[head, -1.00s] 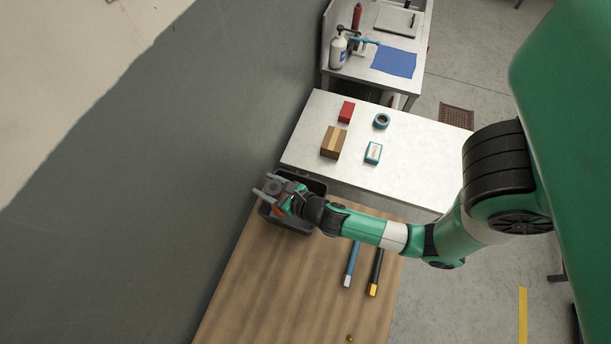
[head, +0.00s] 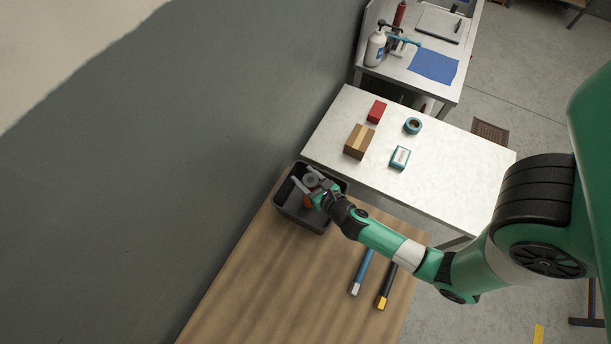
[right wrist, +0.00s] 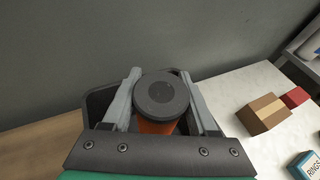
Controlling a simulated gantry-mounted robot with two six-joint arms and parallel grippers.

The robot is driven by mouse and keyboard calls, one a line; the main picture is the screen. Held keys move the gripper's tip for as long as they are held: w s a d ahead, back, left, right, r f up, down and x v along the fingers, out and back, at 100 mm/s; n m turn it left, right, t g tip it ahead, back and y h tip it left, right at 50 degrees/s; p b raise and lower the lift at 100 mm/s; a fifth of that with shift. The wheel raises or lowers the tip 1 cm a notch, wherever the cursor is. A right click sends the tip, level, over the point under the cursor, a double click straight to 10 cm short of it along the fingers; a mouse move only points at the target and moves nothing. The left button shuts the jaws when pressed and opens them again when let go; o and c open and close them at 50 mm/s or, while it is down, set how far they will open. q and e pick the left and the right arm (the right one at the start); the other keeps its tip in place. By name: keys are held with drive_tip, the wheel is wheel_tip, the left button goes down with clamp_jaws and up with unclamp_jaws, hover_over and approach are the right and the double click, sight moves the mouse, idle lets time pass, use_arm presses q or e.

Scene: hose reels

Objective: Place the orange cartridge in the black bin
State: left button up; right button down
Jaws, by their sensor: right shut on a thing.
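The orange cartridge (head: 309,201) has a dark grey round cap, which faces the camera in the right wrist view (right wrist: 161,95). Its orange body shows below the cap there. My right gripper (head: 307,178) is shut on the cartridge, with one grey finger on each side of it. The black bin (head: 288,212) stands on the wooden table at its far end, by the wall. The gripper and cartridge are over the bin's opening. I cannot tell whether the cartridge touches the bin floor. The bin's rim also shows behind the fingers in the right wrist view (right wrist: 96,104). My left gripper is out of view.
The grey wall (head: 180,180) runs close along the left of the bin. Blue-handled (head: 361,272) and black-and-yellow (head: 387,288) tools lie on the wooden table (head: 260,280). A white table (head: 450,170) beyond holds a brown box (head: 359,142), red block (head: 376,111), tape roll (head: 413,126) and small box (head: 400,158).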

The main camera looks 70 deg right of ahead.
drive_tip(key=shift+f+b, duration=0.75)
drive_tip(key=shift+f, duration=0.85)
drive_tip(key=shift+c, duration=0.9)
unclamp_jaws()
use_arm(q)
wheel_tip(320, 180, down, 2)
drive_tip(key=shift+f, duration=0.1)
use_arm(e)
drive_tip(key=shift+r, duration=0.2)
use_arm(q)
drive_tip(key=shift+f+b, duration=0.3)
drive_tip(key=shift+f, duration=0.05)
use_arm(e)
drive_tip(key=v, duration=1.2)
